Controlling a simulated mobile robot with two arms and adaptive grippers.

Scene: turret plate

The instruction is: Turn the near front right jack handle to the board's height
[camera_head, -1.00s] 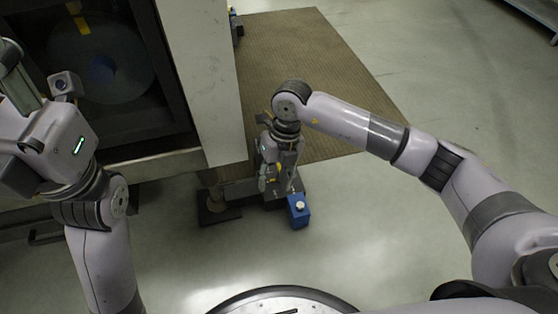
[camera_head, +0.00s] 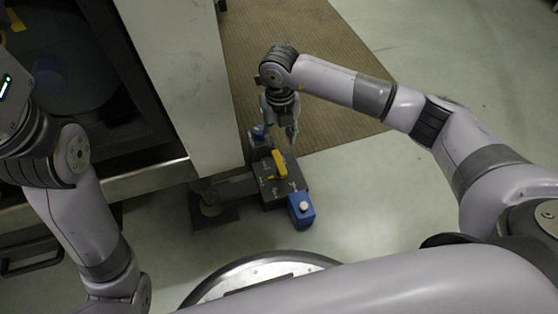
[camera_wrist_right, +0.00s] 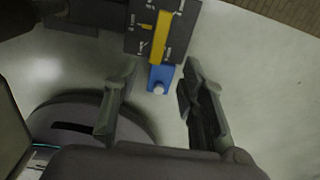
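The jack at the machine's near corner is a dark block (camera_head: 268,192) with white marks on top. Its yellow handle (camera_head: 279,164) lies across the top; both also show in the wrist view, the block (camera_wrist_right: 136,42) and the handle (camera_wrist_right: 160,38). My right gripper (camera_head: 282,128) hangs just beyond the handle in the head view, apart from it. I cannot make out a board showing a height.
A blue box with a white knob (camera_head: 302,213) adjoins the block's near side. A smaller blue part (camera_head: 258,134) is at its far side. The machine's pale wall (camera_head: 190,80) rises to the left. A brown mat (camera_head: 330,110) and clear floor lie right.

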